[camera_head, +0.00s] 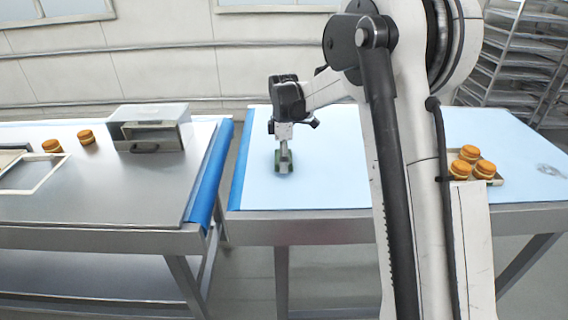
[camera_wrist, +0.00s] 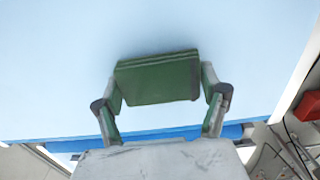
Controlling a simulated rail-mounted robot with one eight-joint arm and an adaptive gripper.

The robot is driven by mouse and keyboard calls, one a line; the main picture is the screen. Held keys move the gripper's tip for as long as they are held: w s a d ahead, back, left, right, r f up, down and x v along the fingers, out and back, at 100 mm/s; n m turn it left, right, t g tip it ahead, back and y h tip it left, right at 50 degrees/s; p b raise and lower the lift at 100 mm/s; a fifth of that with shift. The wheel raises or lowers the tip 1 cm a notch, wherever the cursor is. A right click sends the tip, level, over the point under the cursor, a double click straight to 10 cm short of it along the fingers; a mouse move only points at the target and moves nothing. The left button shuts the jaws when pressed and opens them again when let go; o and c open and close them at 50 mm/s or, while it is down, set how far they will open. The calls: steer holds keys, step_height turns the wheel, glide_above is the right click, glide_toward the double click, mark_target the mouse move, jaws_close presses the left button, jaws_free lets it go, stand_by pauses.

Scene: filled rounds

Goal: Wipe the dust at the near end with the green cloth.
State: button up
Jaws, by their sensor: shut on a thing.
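My gripper (camera_head: 284,158) points down over the left part of the light blue table top (camera_head: 330,180). It is shut on the green cloth (camera_head: 278,168). In the wrist view the cloth (camera_wrist: 157,82) is a folded green block between the two fingers of my gripper (camera_wrist: 160,88). The cloth is at or just above the blue surface; I cannot tell whether it touches. A small grey-green smudge (camera_head: 550,171) shows near the right end of the blue top and may be dust. The surface around the cloth looks clean. My arm hides the middle right of the table.
A tray (camera_head: 498,181) with three filled rounds (camera_head: 483,169) sits right of my arm. A metal table (camera_head: 110,210) on the left, across a narrow gap, holds a grey box (camera_head: 150,128), two rounds and a white frame (camera_head: 35,175). A rack (camera_head: 520,60) stands behind.

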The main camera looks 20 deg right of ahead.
steer(key=r, duration=0.2)
steer(key=shift+s+r+p, duration=0.2)
steer(key=shift+r+p, duration=0.1)
steer(key=shift+r, duration=0.1)
steer(key=shift+w+r, duration=0.1)
steer(key=shift+r, duration=0.2)
steer(key=shift+r+p, duration=0.9)
steer(key=shift+r, duration=1.05)
